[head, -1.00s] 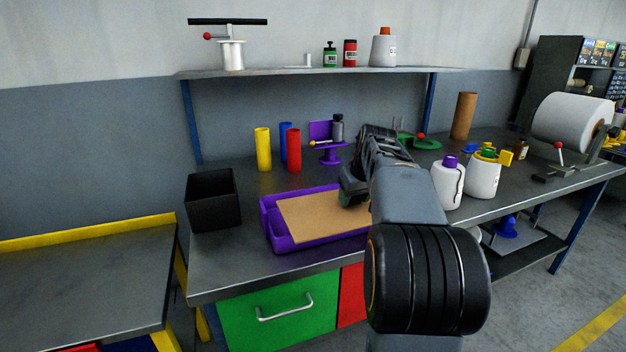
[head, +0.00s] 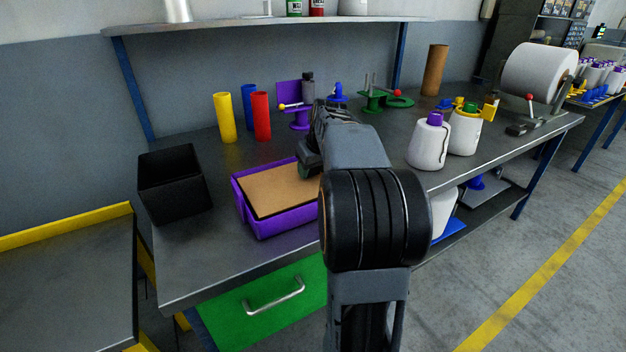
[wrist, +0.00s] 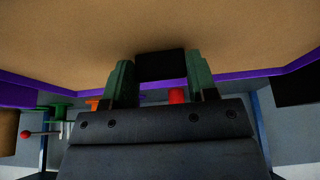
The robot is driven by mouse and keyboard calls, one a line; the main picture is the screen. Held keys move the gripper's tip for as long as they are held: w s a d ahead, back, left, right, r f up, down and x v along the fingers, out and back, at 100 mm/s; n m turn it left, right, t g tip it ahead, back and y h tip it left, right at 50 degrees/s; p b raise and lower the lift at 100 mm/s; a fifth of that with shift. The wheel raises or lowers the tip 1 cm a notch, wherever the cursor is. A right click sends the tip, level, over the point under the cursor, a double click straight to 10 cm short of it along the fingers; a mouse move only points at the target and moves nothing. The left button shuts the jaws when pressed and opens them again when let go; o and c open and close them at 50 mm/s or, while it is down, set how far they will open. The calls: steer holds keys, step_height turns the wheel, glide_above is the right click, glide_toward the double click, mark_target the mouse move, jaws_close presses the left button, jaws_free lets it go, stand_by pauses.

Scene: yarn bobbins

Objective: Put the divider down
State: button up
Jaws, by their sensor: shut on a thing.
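The divider, a flat tan board (head: 272,188) with a dark edge, lies level at the top of the purple tray (head: 278,226) on the bench. I cannot tell whether it touches the tray or hangs just above it. My gripper (head: 311,170) is at the board's right part, partly hidden by my own arm. In the wrist view my gripper (wrist: 160,70) has its green fingers on either side of a black block at the board (wrist: 160,22), shut on it. The purple rim shows beyond the board there. The tray's right end is hidden in the head view.
A black bin (head: 175,187) stands left of the tray. Yellow (head: 225,118), blue (head: 249,106) and red (head: 261,117) tubes stand behind it. White bottles (head: 428,145) stand to the right. The bench (head: 205,255) is bare in front of the bin.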

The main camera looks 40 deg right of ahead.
mark_target(313, 178)
steer(key=shift+f+b, duration=0.45)
steer(key=shift+f, duration=1.25)
steer(key=shift+f, duration=0.15)
steer(key=o, duration=0.9)
steer(key=shift+o, duration=0.2)
steer(key=shift+s+r, duration=0.2)
steer(key=shift+r, duration=0.45)
steer(key=p+v, duration=0.3)
steer(key=v, duration=0.8)
